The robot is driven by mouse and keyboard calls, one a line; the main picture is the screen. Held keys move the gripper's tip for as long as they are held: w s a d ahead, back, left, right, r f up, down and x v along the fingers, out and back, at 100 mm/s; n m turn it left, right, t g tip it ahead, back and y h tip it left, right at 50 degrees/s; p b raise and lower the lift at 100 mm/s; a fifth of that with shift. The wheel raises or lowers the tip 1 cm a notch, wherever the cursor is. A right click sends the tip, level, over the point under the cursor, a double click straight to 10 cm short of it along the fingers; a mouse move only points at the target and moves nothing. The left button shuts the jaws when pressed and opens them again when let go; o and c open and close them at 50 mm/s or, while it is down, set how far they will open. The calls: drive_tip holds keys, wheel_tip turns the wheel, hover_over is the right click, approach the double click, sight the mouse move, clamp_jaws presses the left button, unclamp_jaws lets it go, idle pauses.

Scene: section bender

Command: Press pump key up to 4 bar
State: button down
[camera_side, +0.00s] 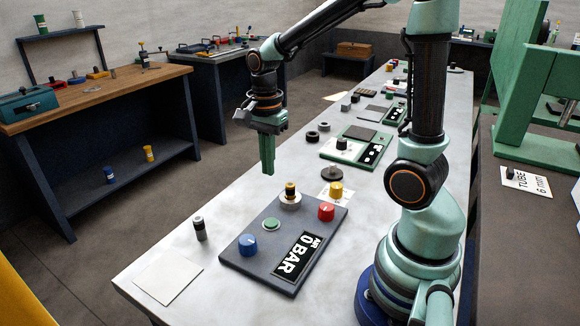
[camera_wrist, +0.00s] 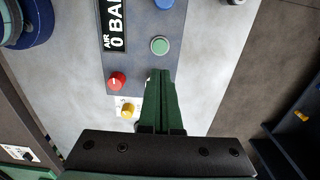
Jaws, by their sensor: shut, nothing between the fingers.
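The dark control panel (camera_side: 232,257) lies on the grey bench, with a display (camera_side: 297,257) reading "AIR 0 BAR". A round green key (camera_side: 271,224) sits on it; it also shows in the wrist view (camera_wrist: 160,45). Which control is the pump key is not labelled. My gripper (camera_side: 267,172) is shut and empty, pointing down above the panel's far side, apart from the key. In the wrist view, its fingers (camera_wrist: 161,74) hide part of the panel.
A yellow knob (camera_side: 336,190) stands by the panel's far right corner. A small grey-and-black cylinder (camera_side: 199,228) and a pale sheet (camera_side: 168,278) lie to the left. Green-based devices (camera_side: 354,145) stand farther along the bench. The air above the panel's near part is clear.

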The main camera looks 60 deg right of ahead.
sight(271, 223)
drive_tip(key=shift+f, duration=0.15)
wheel_tip(271, 223, down, 14)
drive_tip(key=shift+r, duration=0.1)
idle(0.5)
drive_tip(key=shift+s+f, duration=0.1)
drive_tip(key=shift+f, duration=0.85)
wheel_tip(271, 223, up, 15)
drive_tip(key=shift+w, duration=0.3)
drive_tip(key=shift+f, duration=0.1)
idle(0.5)
